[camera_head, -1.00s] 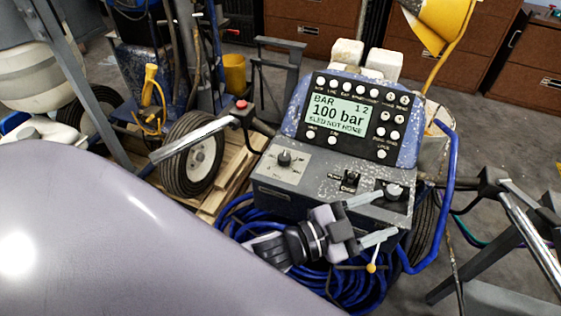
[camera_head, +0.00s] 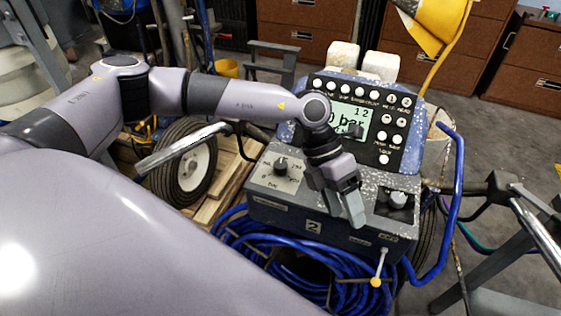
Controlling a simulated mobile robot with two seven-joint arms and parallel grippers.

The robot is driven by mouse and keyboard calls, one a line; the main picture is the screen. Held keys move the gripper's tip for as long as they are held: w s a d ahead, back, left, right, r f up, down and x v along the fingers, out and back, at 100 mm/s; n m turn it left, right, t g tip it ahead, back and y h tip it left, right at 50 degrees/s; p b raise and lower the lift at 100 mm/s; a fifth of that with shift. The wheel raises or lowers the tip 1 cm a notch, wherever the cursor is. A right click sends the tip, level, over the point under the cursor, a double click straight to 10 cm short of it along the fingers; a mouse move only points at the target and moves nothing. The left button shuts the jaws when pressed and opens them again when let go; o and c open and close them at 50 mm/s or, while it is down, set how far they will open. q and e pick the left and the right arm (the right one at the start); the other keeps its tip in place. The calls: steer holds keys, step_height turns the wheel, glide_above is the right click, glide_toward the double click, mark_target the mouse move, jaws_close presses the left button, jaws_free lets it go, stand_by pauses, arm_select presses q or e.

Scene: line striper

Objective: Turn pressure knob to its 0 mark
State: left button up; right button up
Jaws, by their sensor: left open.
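The likely pressure knob (camera_head: 282,166) is a small black knob on a pale dial plate marked "bar", at the left of the striper's control panel (camera_head: 262,190). Its pointer direction is too small to read surely. A second black knob with a pale top (camera_head: 397,200) sits at the right of the panel. My left gripper (camera_head: 346,214) is open and empty, pointing down in front of the panel's middle, between the two knobs and apart from the left one. It hides the panel's middle switch. My arm covers part of the display (camera_head: 361,120). My right gripper is out of view.
A coiled blue hose (camera_head: 255,250) lies below the panel. A blue tube frame (camera_head: 455,190) bounds the right side, and a handlebar (camera_head: 180,149) runs at the left near a wheel (camera_head: 190,170).

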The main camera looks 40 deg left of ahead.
mark_target(280, 164)
arm_select(q)
steer(key=w+a+r+y, duration=0.1)
steer(key=w+a+y, duration=0.1)
steer(key=a, duration=0.4)
steer(key=w+a+r+t+y, duration=0.1)
steer(key=w+a+y, duration=0.1)
steer(key=a, duration=0.4)
steer(key=w+a+r+n+t+y, duration=0.1)
steer(key=w+a+y, duration=0.1)
steer(key=a, duration=0.4)
steer(key=shift+a+r+y+b, duration=0.1)
steer(key=shift+r+y+b, duration=0.2)
steer(key=shift+b, duration=0.05)
step_height(280, 164, down, 7)
steer(key=shift+r, duration=0.1)
steer(key=c, duration=1)
steer(key=shift+c, duration=0.2)
